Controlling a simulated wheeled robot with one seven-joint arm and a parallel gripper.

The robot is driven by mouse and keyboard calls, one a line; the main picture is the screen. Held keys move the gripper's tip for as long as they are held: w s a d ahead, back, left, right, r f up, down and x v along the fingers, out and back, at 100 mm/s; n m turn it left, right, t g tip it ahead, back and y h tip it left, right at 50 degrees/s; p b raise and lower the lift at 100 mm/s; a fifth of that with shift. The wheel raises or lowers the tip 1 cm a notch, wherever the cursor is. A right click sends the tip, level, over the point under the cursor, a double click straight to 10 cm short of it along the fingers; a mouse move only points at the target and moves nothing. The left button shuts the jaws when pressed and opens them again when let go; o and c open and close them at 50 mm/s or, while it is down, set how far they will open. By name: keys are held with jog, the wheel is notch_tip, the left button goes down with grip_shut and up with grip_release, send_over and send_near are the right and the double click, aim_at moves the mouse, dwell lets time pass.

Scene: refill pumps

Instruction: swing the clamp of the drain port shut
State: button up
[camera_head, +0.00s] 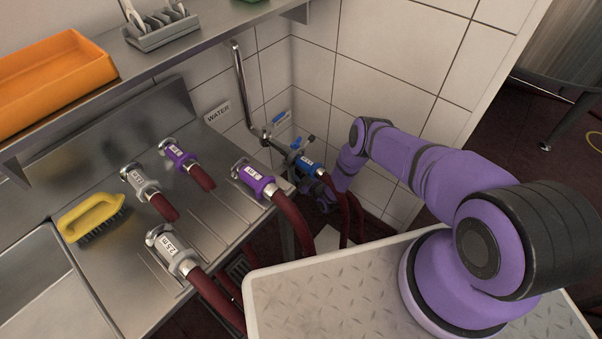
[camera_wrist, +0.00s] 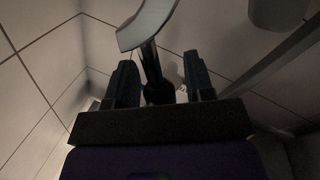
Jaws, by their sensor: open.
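My gripper (camera_wrist: 160,64) shows in the wrist view with its two dark fingers apart. A dark upright rod (camera_wrist: 150,65) stands in the gap between them, and I cannot tell whether either finger touches it. A pale curved metal piece (camera_wrist: 148,24) sits at the top of the rod. It may be part of the drain port's clamp, but the dim light leaves this unclear. In the head view my arm reaches down beside the right end of the drainboard. My gripper is low there and mostly hidden. I cannot make out the drain port or its clamp in that view.
A blue-collared hose coupling (camera_head: 311,167) meets the pipe valve near my arm. Red hoses hang beside it. Several collared hose ends rest on the steel drainboard (camera_head: 225,203), with a yellow brush (camera_head: 91,217). A WATER sign (camera_head: 218,112) is on the tiled wall (camera_head: 390,60).

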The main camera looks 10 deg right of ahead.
jog(key=shift+w, duration=0.2)
grip_shut()
